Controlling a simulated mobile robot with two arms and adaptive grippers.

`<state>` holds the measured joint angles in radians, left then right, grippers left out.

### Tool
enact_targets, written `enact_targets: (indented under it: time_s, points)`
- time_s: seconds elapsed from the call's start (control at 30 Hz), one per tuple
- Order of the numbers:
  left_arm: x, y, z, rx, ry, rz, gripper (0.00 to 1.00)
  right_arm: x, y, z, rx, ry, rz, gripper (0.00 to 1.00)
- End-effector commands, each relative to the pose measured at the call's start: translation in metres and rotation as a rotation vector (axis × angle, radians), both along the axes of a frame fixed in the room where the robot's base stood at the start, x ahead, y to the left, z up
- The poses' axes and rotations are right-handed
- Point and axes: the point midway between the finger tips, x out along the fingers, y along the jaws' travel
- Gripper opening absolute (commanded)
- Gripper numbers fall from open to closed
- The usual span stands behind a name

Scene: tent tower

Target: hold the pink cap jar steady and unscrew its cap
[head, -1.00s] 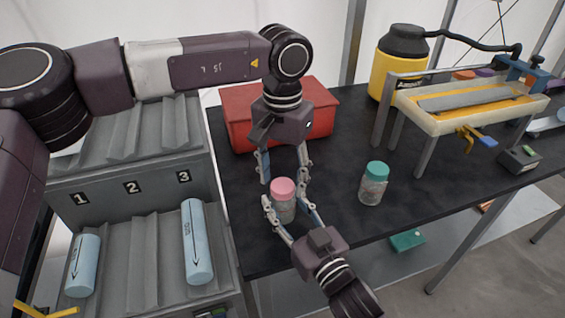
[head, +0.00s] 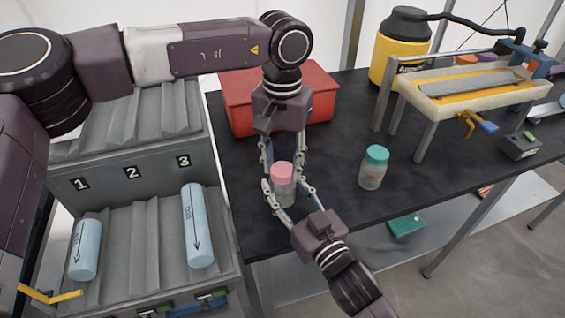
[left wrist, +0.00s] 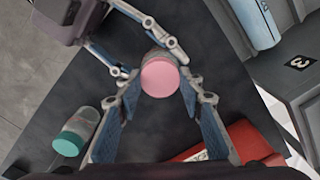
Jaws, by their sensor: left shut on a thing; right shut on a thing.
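The pink cap jar (head: 284,192) stands upright on the black table, a clear jar with its pink cap (head: 282,171) on top. My left gripper (head: 284,168) reaches down from above, its fingers shut on the cap from both sides. In the left wrist view the cap (left wrist: 160,78) sits between the left fingertips. My right gripper (head: 288,191) comes in from the front right, low, and is shut on the jar's body. Its fingers hide part of the jar.
A jar with a teal cap (head: 373,167) stands to the right on the black table (head: 340,205). A red box (head: 325,95) is behind my left gripper. A yellow canister (head: 400,50) and a sealing-type bench device (head: 465,90) stand at the back right. A grey rack (head: 130,220) holding blue cylinders is at left.

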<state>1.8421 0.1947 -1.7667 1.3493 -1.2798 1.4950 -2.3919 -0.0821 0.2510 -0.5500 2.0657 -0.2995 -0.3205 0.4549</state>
Motion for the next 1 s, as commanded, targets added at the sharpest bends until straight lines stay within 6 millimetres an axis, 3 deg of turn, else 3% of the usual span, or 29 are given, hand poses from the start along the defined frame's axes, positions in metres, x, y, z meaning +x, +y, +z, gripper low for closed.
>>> enact_targets:
  time_s: [1.0]
  points:
    - [0.0004, 0.0008, 0.0014, -0.001, -0.002, 1.921, 0.06, 0.0000, -0.0002, -0.0003, 0.000, 0.001, 0.000, 0.00]
